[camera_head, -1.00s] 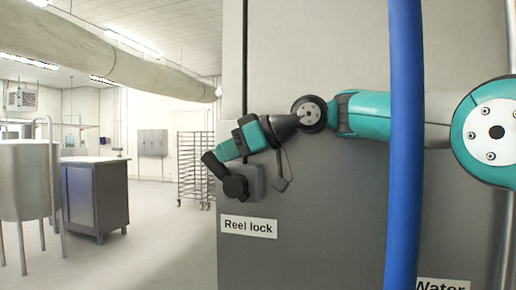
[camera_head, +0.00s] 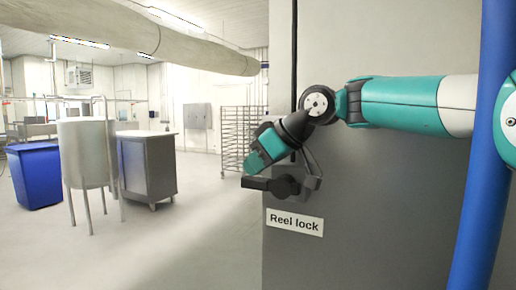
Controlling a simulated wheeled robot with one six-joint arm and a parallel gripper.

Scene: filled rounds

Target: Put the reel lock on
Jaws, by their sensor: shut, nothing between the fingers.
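The reel lock is a small grey box (camera_head: 292,176) on the grey cabinet's front near its left edge. Its black lever (camera_head: 265,184) sticks out to the left, nearly level, just below my teal wrist. A white label (camera_head: 295,222) reading "Reel lock" is below it. My gripper (camera_head: 313,182), thin and dark, hangs from the wrist at the right side of the box. It is shut with nothing in it. I cannot tell whether the gripper or wrist touches the box or lever. The wrist hides the upper part of the box.
The grey cabinet (camera_head: 385,225) fills the right side. On the left are a blue bin (camera_head: 34,178), a steel tank (camera_head: 84,152), a counter (camera_head: 147,165) and a wire rack (camera_head: 240,135). The floor between is clear.

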